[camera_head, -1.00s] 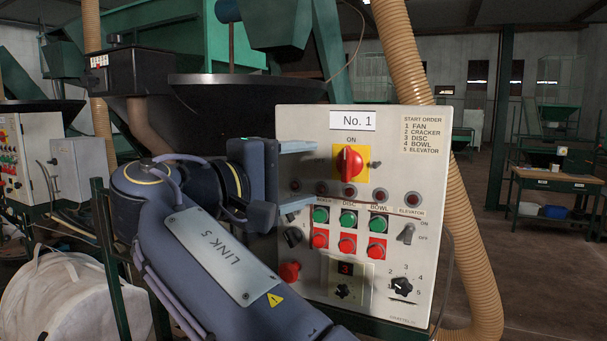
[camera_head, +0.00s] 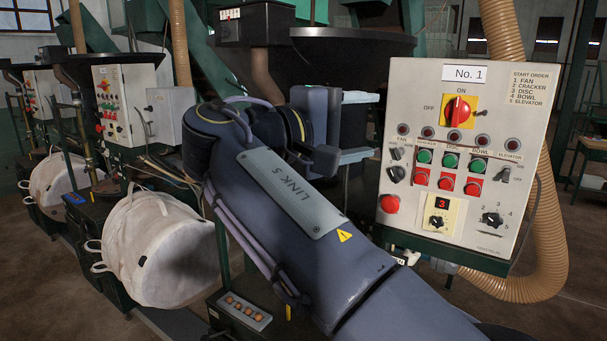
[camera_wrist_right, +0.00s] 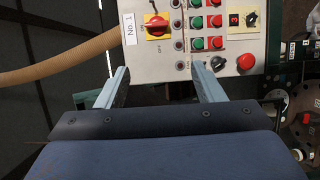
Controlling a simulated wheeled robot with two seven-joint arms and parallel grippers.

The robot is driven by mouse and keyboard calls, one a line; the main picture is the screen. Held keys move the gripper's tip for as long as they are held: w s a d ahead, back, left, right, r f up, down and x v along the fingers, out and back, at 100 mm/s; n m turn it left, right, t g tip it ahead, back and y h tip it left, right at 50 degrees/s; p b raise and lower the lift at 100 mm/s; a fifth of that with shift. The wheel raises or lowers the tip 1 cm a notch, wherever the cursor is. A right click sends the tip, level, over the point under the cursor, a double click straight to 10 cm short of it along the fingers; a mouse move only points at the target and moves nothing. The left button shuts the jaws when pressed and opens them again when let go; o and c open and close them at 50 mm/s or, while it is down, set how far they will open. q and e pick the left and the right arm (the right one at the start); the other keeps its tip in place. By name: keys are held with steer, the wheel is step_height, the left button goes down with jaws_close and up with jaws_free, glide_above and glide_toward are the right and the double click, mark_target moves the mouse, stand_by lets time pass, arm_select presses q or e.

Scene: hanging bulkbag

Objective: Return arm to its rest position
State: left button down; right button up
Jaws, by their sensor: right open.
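My right gripper (camera_head: 368,127) is open and empty, just left of the grey control panel (camera_head: 395,240) in the head view. Its two pale fingers point toward the right, and a gap shows between the fingertips and the panel's left edge. In the wrist view the open fingers (camera_wrist_right: 160,72) point toward the panel (camera_wrist_right: 150,68), with nothing between them. The panel is labelled No. 1 and carries a red and yellow rotary switch (camera_head: 459,111), green and red buttons, and black knobs. My right arm crosses the lower middle of the head view. My left gripper is not seen.
A dark bowl (camera_head: 340,42) stands behind my gripper. A tan hose (camera_head: 555,230) curves behind the panel's right side. Open floor shows at the far right.

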steer(key=w+d+f+n+g+y, duration=0.15)
steer(key=w+d+f+y, duration=0.25)
steer(key=d+f, duration=0.65)
steer(key=s+d+f+g+y, duration=0.3)
steer(key=s+d+f+y, duration=0.15)
steer(key=d+f, duration=0.55)
steer(key=s+d+f+m+y, duration=0.25)
steer(key=s+f+y, duration=0.25)
steer(key=s+f, duration=0.45)
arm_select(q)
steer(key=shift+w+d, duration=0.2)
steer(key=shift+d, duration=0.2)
arm_select(e)
steer(key=s+a+f+m+y, duration=0.5)
steer(key=s+a+f+m, duration=0.2)
steer(key=s, duration=0.7)
step_height(320, 180, down, 4)
steer(key=shift+a+f, duration=0.1)
steer(key=shift+a, duration=1.05)
steer(key=shift+w, duration=0.1)
